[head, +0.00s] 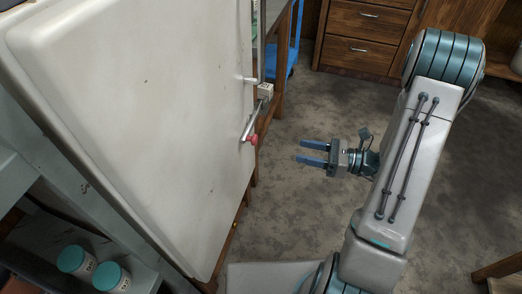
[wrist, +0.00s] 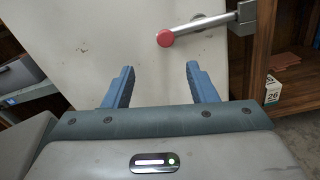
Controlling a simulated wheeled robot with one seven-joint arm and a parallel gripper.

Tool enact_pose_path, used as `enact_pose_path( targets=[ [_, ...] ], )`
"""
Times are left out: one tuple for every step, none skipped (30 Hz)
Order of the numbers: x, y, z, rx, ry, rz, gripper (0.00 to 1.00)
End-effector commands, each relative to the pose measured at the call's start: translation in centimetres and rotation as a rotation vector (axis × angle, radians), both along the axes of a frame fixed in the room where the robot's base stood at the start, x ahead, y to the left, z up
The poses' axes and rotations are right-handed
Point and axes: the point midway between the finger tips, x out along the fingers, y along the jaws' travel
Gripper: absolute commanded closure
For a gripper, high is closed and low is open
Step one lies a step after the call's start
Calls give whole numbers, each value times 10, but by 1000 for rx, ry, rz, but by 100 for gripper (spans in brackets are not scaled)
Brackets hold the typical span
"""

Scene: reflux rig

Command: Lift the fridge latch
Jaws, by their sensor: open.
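The fridge door (head: 140,110) is a large worn white panel filling the left of the head view. Its latch (head: 252,122) is a metal lever with a red knob at its lower end, on the door's right edge. In the wrist view the latch lever (wrist: 205,20) slants down to the left from a metal bracket to its red knob (wrist: 165,38). My gripper (head: 300,152) is open and empty, to the right of the latch and apart from it. In the wrist view my gripper's blue fingers (wrist: 160,80) point toward the door (wrist: 70,35), with the knob beyond the gap.
Two white jars with teal lids (head: 93,268) stand on a shelf at the lower left. A wooden drawer cabinet (head: 365,35) stands at the back. The grey floor (head: 310,110) between is clear. A wooden shelf unit (wrist: 285,50) is at the right of the wrist view.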

Motion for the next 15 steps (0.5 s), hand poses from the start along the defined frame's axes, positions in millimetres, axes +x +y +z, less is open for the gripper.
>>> enact_pose_path(
  targets=[
    [2,-2,-7,12,8,-16,48],
    [3,-3,-8,17,12,-23,48],
    [4,-2,-9,21,14,-29,48],
    [5,0,-9,23,14,-31,48],
    [6,2,-9,24,15,-32,48],
    [8,6,-9,24,14,-31,48],
    [9,10,-9,24,14,-30,48],
    [11,15,-9,23,14,-28,48],
    [13,22,-9,23,14,-28,48],
    [14,28,-9,23,14,-28,48],
    [17,34,-10,23,13,-25,48],
    [20,43,-10,22,12,-25,48],
    [22,49,-10,22,12,-25,48],
    [24,55,-10,22,11,-25,48],
    [27,64,-10,22,11,-25,48]
  ],
)
